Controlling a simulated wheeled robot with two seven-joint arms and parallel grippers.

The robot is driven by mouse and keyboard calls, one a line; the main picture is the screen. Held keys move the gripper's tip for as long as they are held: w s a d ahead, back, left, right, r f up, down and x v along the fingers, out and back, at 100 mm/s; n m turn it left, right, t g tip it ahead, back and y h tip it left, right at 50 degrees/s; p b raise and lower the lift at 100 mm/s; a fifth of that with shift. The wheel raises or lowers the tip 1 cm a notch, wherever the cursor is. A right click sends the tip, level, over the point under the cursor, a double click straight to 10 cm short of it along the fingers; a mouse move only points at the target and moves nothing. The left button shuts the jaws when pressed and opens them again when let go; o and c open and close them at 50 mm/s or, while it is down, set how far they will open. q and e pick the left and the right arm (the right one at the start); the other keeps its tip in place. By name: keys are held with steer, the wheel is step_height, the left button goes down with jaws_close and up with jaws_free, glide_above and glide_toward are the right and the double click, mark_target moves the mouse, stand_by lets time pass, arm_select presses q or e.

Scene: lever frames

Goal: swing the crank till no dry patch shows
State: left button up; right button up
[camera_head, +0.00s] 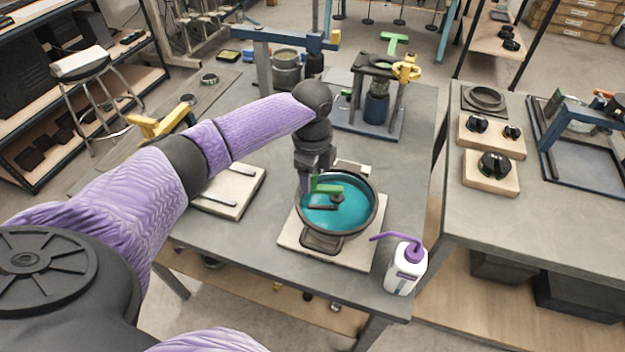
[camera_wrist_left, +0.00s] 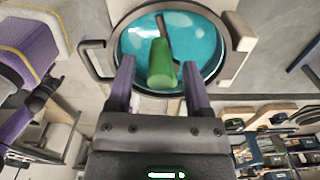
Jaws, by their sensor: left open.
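A round dark-rimmed pan (camera_head: 351,220) holds teal liquid and sits on a pale board on the bench. A crank with a green handle (camera_head: 327,187) stands in it, with a dark arm across the liquid. My left gripper (camera_head: 307,187) is over the pan's left side, beside the handle. In the left wrist view, the green handle (camera_wrist_left: 162,66) shows between the open, spread fingers of my left gripper (camera_wrist_left: 159,70), with gaps on both sides. Pale patches show on the teal surface there; I cannot tell whether they are dry spots or reflections. My right gripper is out of view.
A white squeeze bottle (camera_head: 406,268) with a purple spout stands right of the pan near the bench's front edge. A pale board (camera_head: 232,190) lies left of the pan. A dark press-like stand (camera_head: 377,95) is behind. A second bench (camera_head: 530,225) with knobs is at right.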

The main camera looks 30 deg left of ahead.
arm_select(q)
steer(key=shift+a+f, duration=0.1)
steer(key=shift+f, duration=0.45)
jaws_close()
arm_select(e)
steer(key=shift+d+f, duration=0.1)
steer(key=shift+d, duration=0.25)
